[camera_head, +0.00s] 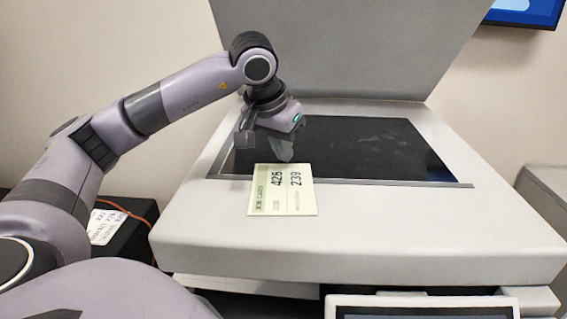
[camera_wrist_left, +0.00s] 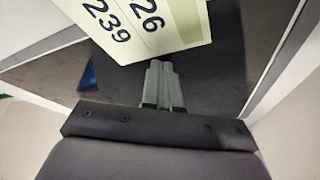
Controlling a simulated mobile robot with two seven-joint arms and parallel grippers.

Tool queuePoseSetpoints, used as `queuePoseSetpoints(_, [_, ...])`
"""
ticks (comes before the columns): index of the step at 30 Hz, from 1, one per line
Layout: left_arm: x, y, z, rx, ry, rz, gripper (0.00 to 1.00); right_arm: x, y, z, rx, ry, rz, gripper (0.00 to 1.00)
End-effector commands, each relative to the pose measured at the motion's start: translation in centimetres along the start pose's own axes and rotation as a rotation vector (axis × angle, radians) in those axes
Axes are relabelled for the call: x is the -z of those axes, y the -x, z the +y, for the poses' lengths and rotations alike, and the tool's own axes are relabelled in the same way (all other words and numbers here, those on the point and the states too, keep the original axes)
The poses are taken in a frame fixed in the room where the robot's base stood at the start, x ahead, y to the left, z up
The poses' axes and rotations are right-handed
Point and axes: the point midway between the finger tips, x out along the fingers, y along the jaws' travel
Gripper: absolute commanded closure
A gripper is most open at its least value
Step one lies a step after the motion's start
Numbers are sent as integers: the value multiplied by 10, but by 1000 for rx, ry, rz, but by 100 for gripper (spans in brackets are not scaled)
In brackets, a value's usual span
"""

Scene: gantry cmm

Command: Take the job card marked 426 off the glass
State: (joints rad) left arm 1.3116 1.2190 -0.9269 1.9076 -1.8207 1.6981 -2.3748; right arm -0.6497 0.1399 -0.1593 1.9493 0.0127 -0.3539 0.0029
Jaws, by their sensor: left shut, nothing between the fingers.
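The job card (camera_head: 283,192) is pale yellow-green, with 426 and 239 printed on it. It lies at the front left of the scanner's dark glass (camera_head: 375,145), and its near part reaches over the pale front border. My left gripper (camera_head: 280,155) is shut and empty, pointing down at the card's far edge. In the left wrist view, the shut fingertips (camera_wrist_left: 161,68) are close to the edge of the card (camera_wrist_left: 150,28); I cannot tell whether they touch it. My right gripper is not in view.
The scanner's grey lid (camera_head: 345,45) stands open behind the glass. A black box (camera_head: 125,238) with a handwritten white note (camera_head: 105,226) and an orange cable is at the left. A screen panel (camera_head: 425,308) is at the front. The right side of the glass is clear.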

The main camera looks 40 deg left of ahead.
Motion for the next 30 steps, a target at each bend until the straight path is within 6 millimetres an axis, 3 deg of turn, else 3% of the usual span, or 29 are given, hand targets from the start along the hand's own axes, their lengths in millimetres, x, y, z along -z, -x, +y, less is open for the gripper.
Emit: queuePoseSetpoints(30, [-41, 17, 26, -1, -1, 0, 100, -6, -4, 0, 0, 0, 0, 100])
